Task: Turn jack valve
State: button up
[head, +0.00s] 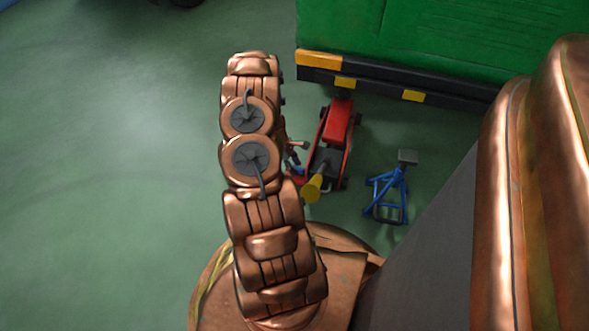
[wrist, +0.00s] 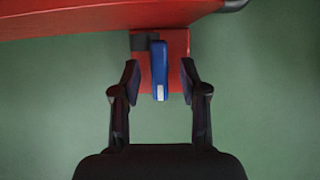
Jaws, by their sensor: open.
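The red floor jack (head: 337,122) stands on the green floor in the head view, with a yellow-ended handle socket (head: 313,187) toward me. Its red body (wrist: 90,18) crosses the top of the wrist view. The blue jack valve (wrist: 159,68) is a short upright bar in front of a small red block (wrist: 177,48). My gripper (wrist: 160,82) is open, with one finger on each side of the valve and visible gaps on both sides. In the head view my arm mostly hides the gripper beside the jack's left side; contact cannot be told there.
A green vehicle body (head: 440,40) with a black and yellow bumper (head: 390,88) stands just beyond the jack. A blue jack stand (head: 388,192) is to the jack's right.

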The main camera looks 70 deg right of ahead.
jog(key=shift+s+f, duration=0.1)
jog(key=shift+f, duration=0.15)
jog(key=shift+c, duration=0.3)
grip_shut()
